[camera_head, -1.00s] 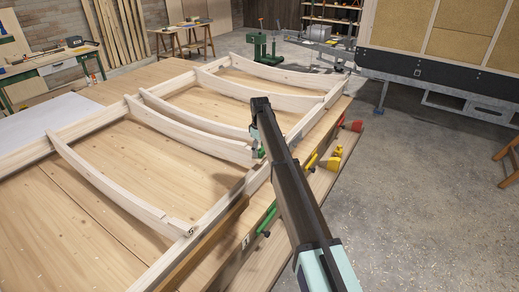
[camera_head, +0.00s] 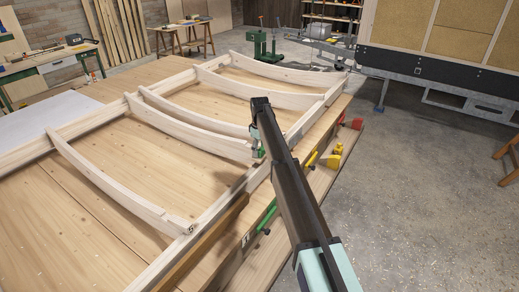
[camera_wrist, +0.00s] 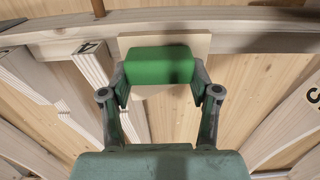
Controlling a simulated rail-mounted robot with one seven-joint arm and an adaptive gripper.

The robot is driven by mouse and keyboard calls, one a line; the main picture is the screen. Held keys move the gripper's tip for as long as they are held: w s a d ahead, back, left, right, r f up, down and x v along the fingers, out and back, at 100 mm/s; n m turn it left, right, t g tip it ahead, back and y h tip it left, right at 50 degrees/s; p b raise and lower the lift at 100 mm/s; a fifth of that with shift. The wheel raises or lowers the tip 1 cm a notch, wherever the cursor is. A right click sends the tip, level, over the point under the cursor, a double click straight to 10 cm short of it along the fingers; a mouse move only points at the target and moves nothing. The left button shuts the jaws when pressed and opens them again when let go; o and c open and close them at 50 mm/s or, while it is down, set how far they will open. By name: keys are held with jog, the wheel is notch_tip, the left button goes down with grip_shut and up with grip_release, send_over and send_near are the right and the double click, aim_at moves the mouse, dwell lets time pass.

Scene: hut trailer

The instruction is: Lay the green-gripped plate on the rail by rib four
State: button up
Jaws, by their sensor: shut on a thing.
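In the wrist view my gripper (camera_wrist: 160,80) is shut on the green grip (camera_wrist: 160,65) of a pale plywood plate (camera_wrist: 197,44). The plate overlaps the edge of the long wooden rail (camera_wrist: 250,40); I cannot tell whether it touches it. Notched rib ends (camera_wrist: 95,65) lie left of the plate, one with a dark mark too unclear to read. In the head view my gripper (camera_head: 258,152) is low at the rail (camera_head: 225,205), by the near ends of two close-set ribs (camera_head: 190,132). My arm hides much of the plate there.
Another curved rib (camera_head: 110,188) lies nearer, and more cross the frame farther back (camera_head: 270,72). Green (camera_head: 266,218), yellow (camera_head: 333,158) and red (camera_head: 356,124) clamp parts stand along the bench's right edge. The concrete floor (camera_head: 430,200) on the right is largely clear.

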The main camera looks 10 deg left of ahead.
jog(key=shift+f+b, duration=0.45)
jog(key=shift+f, duration=1.05)
dwell(0.6)
jog(key=o, duration=1.4)
jog(key=shift+o, duration=0.2)
notch_tip(320, 180, up, 12)
